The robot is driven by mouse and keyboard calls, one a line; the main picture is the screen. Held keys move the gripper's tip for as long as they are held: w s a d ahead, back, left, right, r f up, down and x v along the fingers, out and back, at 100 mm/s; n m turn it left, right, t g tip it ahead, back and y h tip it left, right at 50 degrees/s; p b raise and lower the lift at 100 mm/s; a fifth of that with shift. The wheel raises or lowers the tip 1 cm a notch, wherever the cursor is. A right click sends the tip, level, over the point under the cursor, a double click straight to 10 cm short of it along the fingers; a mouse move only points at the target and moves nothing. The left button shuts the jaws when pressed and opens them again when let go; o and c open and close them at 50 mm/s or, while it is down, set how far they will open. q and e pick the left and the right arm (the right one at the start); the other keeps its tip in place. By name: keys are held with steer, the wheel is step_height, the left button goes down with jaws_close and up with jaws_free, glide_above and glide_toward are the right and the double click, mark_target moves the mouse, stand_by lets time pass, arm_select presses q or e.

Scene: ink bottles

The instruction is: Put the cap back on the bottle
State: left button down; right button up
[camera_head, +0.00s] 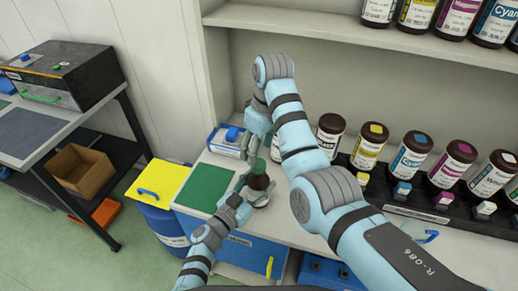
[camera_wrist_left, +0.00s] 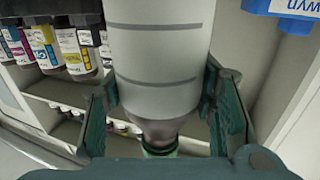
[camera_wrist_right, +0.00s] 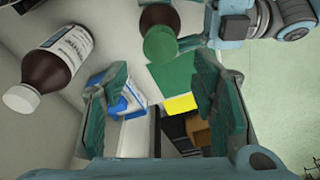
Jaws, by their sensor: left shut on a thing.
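The bottle (camera_head: 260,186) is dark brown and stands near the front of the white counter, beside the green mat. A green cap (camera_head: 259,166) sits at its mouth; it also shows in the right wrist view (camera_wrist_right: 160,46). I cannot tell whether it is fully seated. My left gripper (camera_head: 250,193) is shut on the bottle's body. In the left wrist view its fingers flank the pale, lined label (camera_wrist_left: 160,65), with the neck and green cap at the bottom. My right gripper (camera_head: 252,142) is open and empty, just above and behind the cap; its fingers (camera_wrist_right: 160,110) are apart.
A rack (camera_head: 404,207) of several labelled ink bottles fills the counter's right side. The green mat (camera_head: 204,187) lies left, with a blue-and-white box (camera_head: 219,139) behind it. A shelf (camera_head: 350,42) with more bottles is above. A yellow-lidded blue bin (camera_head: 158,188) stands left.

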mark_target(258, 163)
step_height(258, 163, up, 8)
steer(key=w+f+n, duration=0.1)
steer(key=w+n, duration=0.1)
steer(key=n, duration=0.1)
steer(key=f+n, duration=0.1)
steer(key=n, duration=0.4)
steer(key=s+f+n+h, duration=0.1)
steer(key=n, duration=0.4)
steer(key=s+f+n+g, duration=0.1)
steer(key=n, duration=0.5)
steer(key=shift+s+f+h, duration=0.15)
steer(key=shift+f+h, duration=0.15)
steer(key=n, duration=0.3)
steer(key=shift+f+n, duration=0.15)
steer(key=shift+n, duration=0.15)
steer(key=shift+f, duration=4)
